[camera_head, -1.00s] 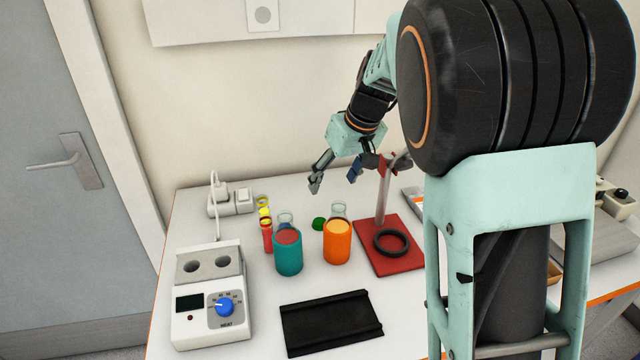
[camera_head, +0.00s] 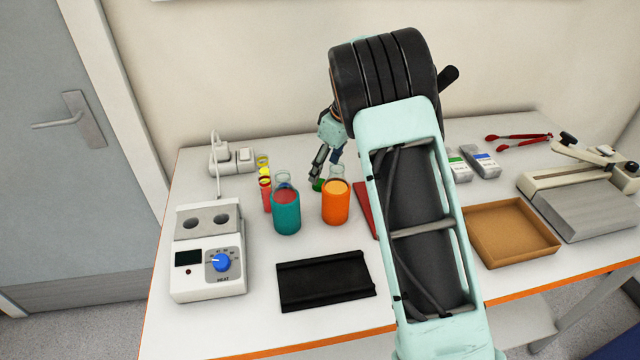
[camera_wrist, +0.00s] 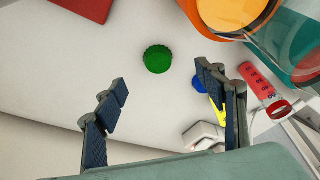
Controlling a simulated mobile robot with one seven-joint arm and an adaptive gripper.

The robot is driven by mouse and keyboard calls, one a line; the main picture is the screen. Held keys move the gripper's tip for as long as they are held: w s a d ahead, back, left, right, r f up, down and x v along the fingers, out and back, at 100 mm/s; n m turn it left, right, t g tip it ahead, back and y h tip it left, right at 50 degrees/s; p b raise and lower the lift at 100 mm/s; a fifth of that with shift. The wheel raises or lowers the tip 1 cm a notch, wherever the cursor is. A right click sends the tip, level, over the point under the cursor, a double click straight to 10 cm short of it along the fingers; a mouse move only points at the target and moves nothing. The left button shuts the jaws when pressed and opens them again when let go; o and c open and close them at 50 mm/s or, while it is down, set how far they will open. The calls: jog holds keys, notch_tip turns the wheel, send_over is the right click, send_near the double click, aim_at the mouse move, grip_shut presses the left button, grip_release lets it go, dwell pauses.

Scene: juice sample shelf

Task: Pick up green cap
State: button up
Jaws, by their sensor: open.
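The green cap (camera_wrist: 158,59) lies on the white table in the wrist view, between and beyond my two open fingers. In the head view the green cap (camera_head: 318,185) shows as a small green patch behind the orange juice bottle, partly hidden by my fingertips. My gripper (camera_wrist: 165,95) is open and empty. In the head view my gripper (camera_head: 325,170) is just above the cap, behind the bottles. I cannot tell the exact height between the fingertips and the cap.
The orange bottle (camera_head: 336,205) and teal bottle (camera_head: 286,213) stand close in front of the cap. A red tube (camera_head: 266,193) and yellow tube (camera_head: 263,168) stand left. A red stand base (camera_head: 364,205) is right, mostly hidden by my arm. The heater (camera_head: 208,262) is front left.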

aim_at(321, 183)
jog(key=shift+p+x, duration=0.6)
jog(key=shift+x, duration=2.05)
jog(key=shift+d, duration=0.15)
jog(key=shift+c, duration=0.5)
